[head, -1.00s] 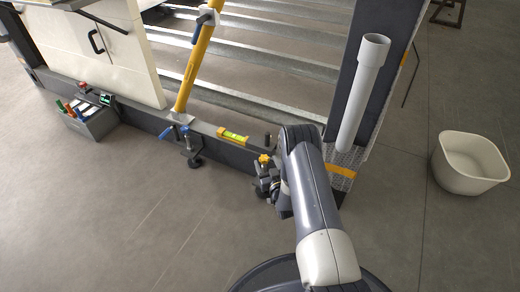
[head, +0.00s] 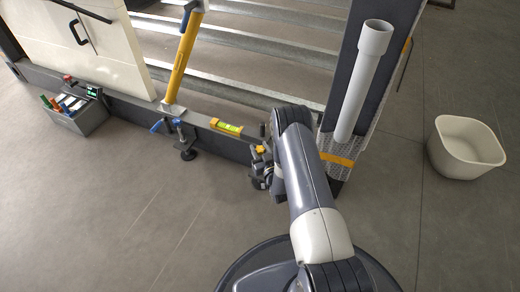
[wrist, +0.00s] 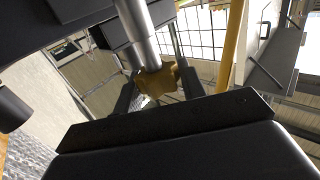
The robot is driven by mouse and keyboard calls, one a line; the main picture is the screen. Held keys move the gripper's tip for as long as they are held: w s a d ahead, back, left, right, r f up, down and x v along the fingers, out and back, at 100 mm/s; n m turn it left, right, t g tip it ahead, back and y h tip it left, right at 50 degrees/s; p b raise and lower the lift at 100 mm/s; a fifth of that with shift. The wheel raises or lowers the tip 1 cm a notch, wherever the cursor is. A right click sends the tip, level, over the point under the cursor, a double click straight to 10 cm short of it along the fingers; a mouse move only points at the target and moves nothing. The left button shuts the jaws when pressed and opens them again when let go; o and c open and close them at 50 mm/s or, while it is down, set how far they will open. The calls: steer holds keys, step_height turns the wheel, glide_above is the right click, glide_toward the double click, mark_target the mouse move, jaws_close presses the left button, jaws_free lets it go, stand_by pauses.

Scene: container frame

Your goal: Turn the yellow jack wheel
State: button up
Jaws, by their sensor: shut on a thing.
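The yellow jack wheel (head: 260,149) shows as a small patch at the frame's lower right corner in the head view. In the wrist view the yellow wheel (wrist: 154,82) is a lobed knob under a bright metal shaft. My gripper (head: 262,166) is at the wheel, partly hidden by my own arm. In the wrist view its dark fingers (wrist: 158,90) stand on both sides of the wheel and are shut on it. The wheel's far side is hidden.
A spirit level (head: 227,127) lies on the bottom rail, left of my gripper. A grey tool box (head: 83,122) is at far left. A grey pipe (head: 358,90) leans on the right post. A white tub (head: 466,147) stands right.

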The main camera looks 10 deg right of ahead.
steer(key=shift+c, duration=0.7)
steer(key=shift+h, duration=0.3)
steer(key=m+h, duration=0.2)
steer(key=shift+a+h, duration=0.15)
steer(key=shift+h, duration=0.15)
steer(key=m+g+h, duration=0.1)
steer(key=m+h, duration=0.2)
steer(key=h, duration=0.1)
steer(key=m+g+h, duration=0.1)
steer(key=m+h, duration=0.1)
steer(key=h, duration=0.2)
steer(key=shift+m+h, duration=0.3)
steer(key=shift+m, duration=0.1)
steer(key=m+g+h, duration=0.5)
steer(key=g+h, duration=0.1)
steer(key=shift+m, duration=0.3)
steer(key=shift+m+g+h, duration=0.6)
steer(key=shift+m+g, duration=0.3)
steer(key=shift+g, duration=0.45)
steer(key=shift+m+g+h, duration=0.6)
steer(key=shift+m+g, duration=0.3)
steer(key=shift+g, duration=0.75)
